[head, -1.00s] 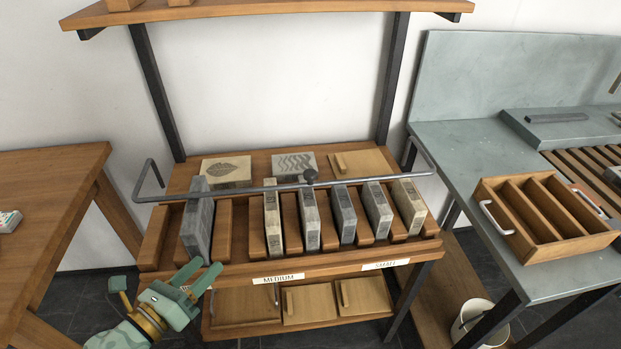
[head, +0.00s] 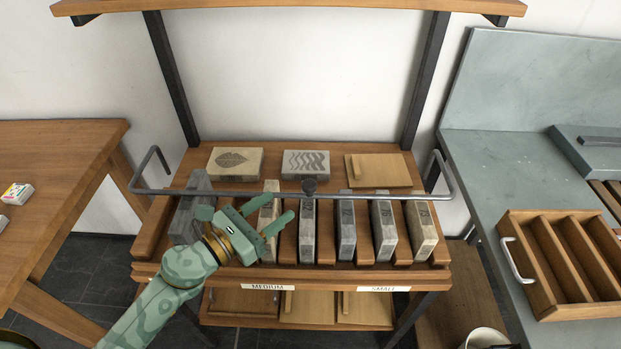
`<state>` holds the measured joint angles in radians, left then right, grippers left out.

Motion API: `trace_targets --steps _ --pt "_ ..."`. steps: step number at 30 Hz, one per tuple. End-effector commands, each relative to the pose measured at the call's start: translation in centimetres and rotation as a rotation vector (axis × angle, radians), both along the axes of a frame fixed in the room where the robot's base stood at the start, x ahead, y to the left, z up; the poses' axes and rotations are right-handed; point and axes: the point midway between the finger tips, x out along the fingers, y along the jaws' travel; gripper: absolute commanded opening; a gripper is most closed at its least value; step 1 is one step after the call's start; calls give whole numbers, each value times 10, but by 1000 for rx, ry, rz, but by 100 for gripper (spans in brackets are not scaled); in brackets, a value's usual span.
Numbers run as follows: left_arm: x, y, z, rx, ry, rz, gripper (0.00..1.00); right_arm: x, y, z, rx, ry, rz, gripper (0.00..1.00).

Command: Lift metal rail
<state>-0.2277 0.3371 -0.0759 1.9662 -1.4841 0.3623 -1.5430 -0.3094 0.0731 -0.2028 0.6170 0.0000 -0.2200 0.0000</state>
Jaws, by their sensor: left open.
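The metal rail (head: 240,194) is a thin grey bar with bent ends. My right gripper is not in view.
Several stone blocks stand between wooden dividers on the rack (head: 290,272). Two patterned stones (head: 235,161) and a wooden board (head: 378,171) lie behind the rail. A wooden table (head: 60,150) is at left. A grey bench (head: 490,170) with a slotted wooden tray (head: 565,310) is at right.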

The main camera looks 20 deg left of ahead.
Motion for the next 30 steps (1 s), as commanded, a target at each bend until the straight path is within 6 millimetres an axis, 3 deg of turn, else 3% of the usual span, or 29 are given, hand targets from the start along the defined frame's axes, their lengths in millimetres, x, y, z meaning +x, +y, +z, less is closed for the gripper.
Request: trace_targets --steps 6,12,25,26,30 --pt "50 -27 3 -4 -3 2 50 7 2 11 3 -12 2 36" --pt "79 -44 0 -3 1 2 50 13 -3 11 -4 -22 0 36" --pt "90 -50 0 -2 2 1 50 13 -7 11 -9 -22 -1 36" --pt "90 -50 0 -2 2 1 45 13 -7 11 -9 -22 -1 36" --pt "90 -50 0 -2 2 1 6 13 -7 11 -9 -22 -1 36"
